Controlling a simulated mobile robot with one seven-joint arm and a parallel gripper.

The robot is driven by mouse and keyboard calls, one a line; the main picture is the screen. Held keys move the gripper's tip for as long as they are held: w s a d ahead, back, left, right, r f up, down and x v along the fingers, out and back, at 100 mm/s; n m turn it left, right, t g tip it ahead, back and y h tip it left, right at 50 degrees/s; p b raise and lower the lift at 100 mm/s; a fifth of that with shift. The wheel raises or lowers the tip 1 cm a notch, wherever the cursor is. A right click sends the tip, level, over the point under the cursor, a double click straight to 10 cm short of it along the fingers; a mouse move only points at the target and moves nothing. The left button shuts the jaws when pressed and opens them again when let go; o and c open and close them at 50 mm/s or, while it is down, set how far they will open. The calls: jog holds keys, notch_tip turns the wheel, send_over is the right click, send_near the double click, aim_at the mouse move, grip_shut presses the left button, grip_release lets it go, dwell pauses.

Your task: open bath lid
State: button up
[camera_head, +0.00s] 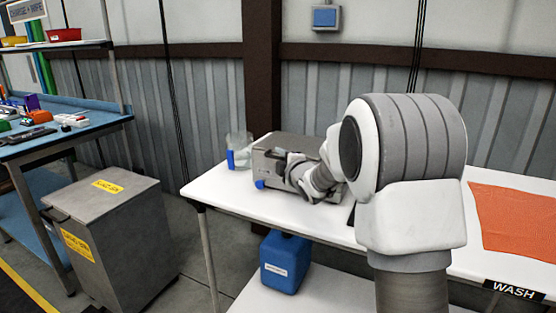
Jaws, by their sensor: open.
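The bath (268,166) is a grey metal box on the white table (222,192), left of my arm. Its top looks flat and closed, and a blue knob shows low on its front. My gripper (284,163) is dark and small in this view, at the front upper edge of the bath. It is open. My wrist and arm hide the right part of the bath, and I cannot tell whether the fingers touch the lid.
A clear beaker with a blue label (238,152) stands just left of the bath. A blue jug (285,262) sits on the shelf below. An orange cloth (515,218) lies at the right. A grey bin (112,235) and a blue workbench (70,133) stand at the left.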

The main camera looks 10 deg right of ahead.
jog(key=shift+w+a+f, duration=0.1)
jog(key=shift+w+a, duration=0.05)
jog(key=shift+w, duration=0.5)
grip_shut()
dwell(1.0)
